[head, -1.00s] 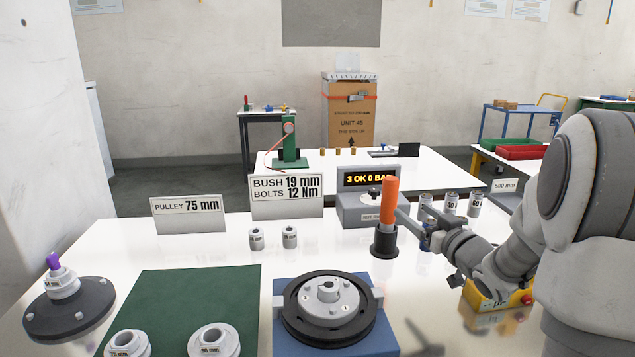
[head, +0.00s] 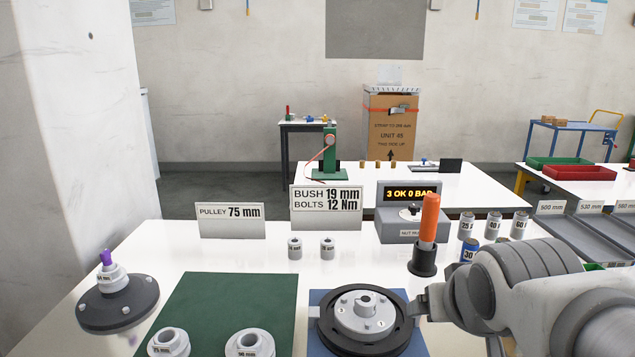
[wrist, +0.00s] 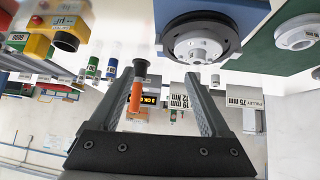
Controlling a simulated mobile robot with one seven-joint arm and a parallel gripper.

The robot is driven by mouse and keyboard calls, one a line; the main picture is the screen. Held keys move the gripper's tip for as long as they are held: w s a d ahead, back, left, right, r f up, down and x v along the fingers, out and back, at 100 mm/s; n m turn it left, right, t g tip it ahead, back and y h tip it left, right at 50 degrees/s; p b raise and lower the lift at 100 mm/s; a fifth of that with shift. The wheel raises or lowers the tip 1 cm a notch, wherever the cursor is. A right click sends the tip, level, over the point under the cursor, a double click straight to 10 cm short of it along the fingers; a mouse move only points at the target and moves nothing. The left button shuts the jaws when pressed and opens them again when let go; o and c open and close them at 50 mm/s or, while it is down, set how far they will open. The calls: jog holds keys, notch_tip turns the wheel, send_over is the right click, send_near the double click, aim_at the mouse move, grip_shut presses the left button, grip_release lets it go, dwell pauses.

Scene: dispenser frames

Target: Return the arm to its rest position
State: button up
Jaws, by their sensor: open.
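My gripper (head: 424,304) shows at the end of my bent arm on the right of the head view, beside the black pulley (head: 362,322) on its blue block. In the wrist view my gripper (wrist: 165,78) has its two fingers spread with nothing between them. The orange-handled tool (head: 429,220) stands upright in a black holder behind my gripper, apart from it. It also shows beyond the fingers in the wrist view (wrist: 135,97).
A green mat (head: 228,305) with white bushes lies left of the pulley. A dark disc (head: 118,305) with a purple-topped post is at far left. Two small bushes, labelled signs (head: 231,220), a grey display box (head: 398,229) and several labelled canisters (head: 493,226) stand behind. Grey trays (head: 590,235) are at right.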

jog(key=s+a+f+g+y+p, duration=0.1)
jog(key=s+a+f+g+p, duration=0.15)
jog(key=s, duration=0.55)
notch_tip(320, 180, up, 14)
jog(key=p, duration=1.2)
jog(key=shift+a+f+n, duration=0.2)
jog(key=shift+a+n, duration=0.1)
jog(key=shift+n, duration=0.1)
jog(key=shift+g, duration=0.25)
